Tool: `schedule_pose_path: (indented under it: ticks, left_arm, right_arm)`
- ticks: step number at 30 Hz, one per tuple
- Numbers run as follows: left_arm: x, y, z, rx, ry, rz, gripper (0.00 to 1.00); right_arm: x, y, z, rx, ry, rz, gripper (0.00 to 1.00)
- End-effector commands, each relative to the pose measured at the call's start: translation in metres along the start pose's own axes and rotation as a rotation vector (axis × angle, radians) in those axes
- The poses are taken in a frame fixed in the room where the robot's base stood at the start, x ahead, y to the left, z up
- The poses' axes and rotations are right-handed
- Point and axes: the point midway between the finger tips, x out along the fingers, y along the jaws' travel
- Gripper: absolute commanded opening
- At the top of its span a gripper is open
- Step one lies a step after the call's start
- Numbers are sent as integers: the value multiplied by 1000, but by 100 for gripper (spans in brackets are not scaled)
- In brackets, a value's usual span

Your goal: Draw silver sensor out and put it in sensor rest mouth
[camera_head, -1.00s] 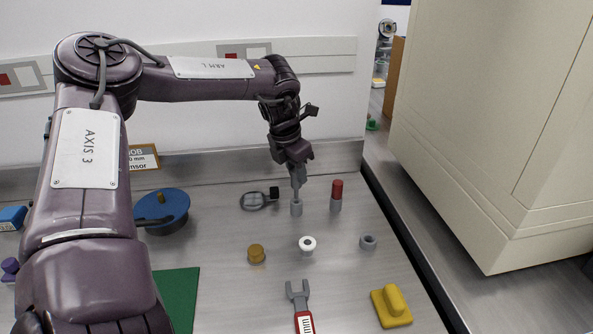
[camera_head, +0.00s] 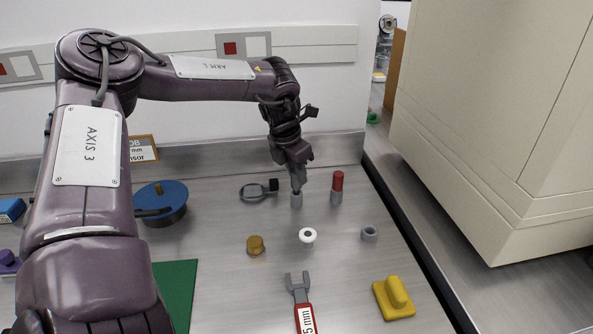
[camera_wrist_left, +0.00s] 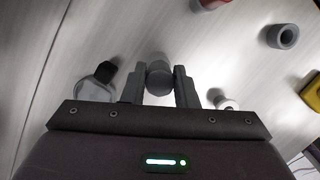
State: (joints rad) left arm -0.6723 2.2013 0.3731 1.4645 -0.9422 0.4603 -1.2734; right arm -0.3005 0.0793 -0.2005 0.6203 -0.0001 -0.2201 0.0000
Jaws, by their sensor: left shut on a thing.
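My left gripper (camera_head: 297,188) points down at the back middle of the table. In the left wrist view its fingers (camera_wrist_left: 159,76) are closed on a grey cylinder (camera_wrist_left: 159,80), which I take to be the silver sensor. In the head view, a short grey cylinder (camera_head: 296,201) stands right under the fingertips. I cannot tell there where sensor ends and holder begins. A grey ring with an open top (camera_head: 369,234), possibly the sensor rest, stands to the right and nearer; it also shows in the left wrist view (camera_wrist_left: 283,36). My right gripper is not in view.
A red-topped cylinder (camera_head: 337,185) stands close right of the gripper, a black-ended loupe-like item (camera_head: 255,190) close left. A white ring (camera_head: 307,236), brass knob (camera_head: 256,245), fork-ended wrench (camera_head: 301,300), yellow handled block (camera_head: 394,298) and blue disc (camera_head: 161,202) lie around.

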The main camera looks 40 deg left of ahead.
Motion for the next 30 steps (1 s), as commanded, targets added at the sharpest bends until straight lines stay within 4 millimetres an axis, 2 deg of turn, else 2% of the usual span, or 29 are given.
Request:
schedule_pose_path:
  ticks: [17, 18, 21, 23, 30]
  left_arm:
    - [18, 0, -5, 1, 0, 0, 0]
    - [16, 0, -4, 1, -1, 0, 31]
    - [16, 0, -4, 0, 0, 0, 44]
    - [16, 0, -4, 0, 0, 0, 52]
    - [16, 0, -4, 0, 0, 0, 52]
  right_arm:
    - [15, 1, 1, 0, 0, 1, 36]
    - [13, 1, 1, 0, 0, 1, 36]
    - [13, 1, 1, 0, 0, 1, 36]
    - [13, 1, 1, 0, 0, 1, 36]
    - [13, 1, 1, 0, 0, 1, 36]
